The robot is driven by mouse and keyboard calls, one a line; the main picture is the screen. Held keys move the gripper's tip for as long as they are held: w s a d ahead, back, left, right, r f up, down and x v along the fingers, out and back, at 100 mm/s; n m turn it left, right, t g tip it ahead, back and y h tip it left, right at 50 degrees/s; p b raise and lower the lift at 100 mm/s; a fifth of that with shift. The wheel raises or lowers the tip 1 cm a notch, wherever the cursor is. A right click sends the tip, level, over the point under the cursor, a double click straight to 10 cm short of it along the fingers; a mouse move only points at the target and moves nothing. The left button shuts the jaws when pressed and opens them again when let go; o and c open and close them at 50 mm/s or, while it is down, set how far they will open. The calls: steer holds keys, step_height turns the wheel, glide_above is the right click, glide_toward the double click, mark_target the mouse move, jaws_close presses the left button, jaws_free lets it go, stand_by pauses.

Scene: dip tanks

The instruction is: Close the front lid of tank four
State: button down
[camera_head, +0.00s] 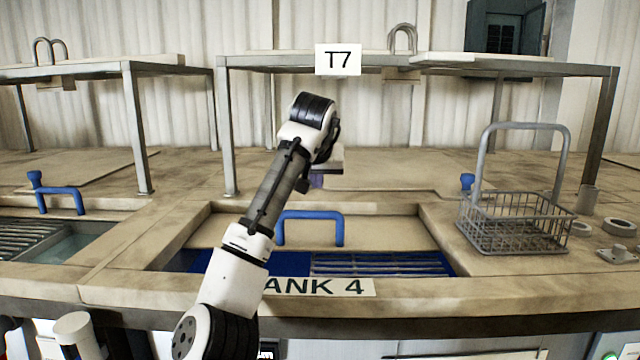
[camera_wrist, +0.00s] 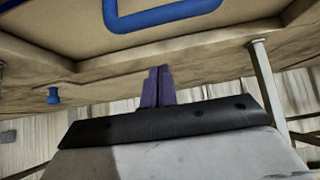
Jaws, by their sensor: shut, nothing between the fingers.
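Tank four, with its "ANK 4" label (camera_head: 320,287) partly hidden by my arm, is at the front centre in the head view. Its tan front lid (camera_head: 385,233) has a blue handle (camera_head: 340,230), which also shows at the top of the wrist view (camera_wrist: 165,17). A strip of the tank is uncovered in front of the lid, showing blue surfaces and slats (camera_head: 380,265). My gripper (camera_head: 317,181) is above and behind the handle, apart from it, its fingers mostly hidden by my arm. The purple fingers are together and empty in the wrist view (camera_wrist: 158,86).
A wire basket (camera_head: 515,225) with a tall handle stands right of the tank. A raised frame with a T7 sign (camera_head: 338,60) stands behind. Another tank (camera_head: 60,240) with a blue handle (camera_head: 62,192) is at left. Small round parts (camera_head: 619,227) lie at far right.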

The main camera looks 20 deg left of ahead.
steer(key=p+x, duration=0.2)
steer(key=x, duration=0.6)
steer(key=shift+s+d+f, duration=0.1)
steer(key=shift+s+d, duration=0.1)
steer(key=shift+s, duration=0.45)
steer(key=shift+s+d+f, duration=0.1)
steer(key=shift+s+d, duration=0.1)
steer(key=shift+s, duration=0.45)
steer(key=shift+s+d+f, duration=0.1)
steer(key=shift+s+d, duration=0.1)
steer(key=shift+s, duration=0.45)
steer(key=shift+s, duration=0.1)
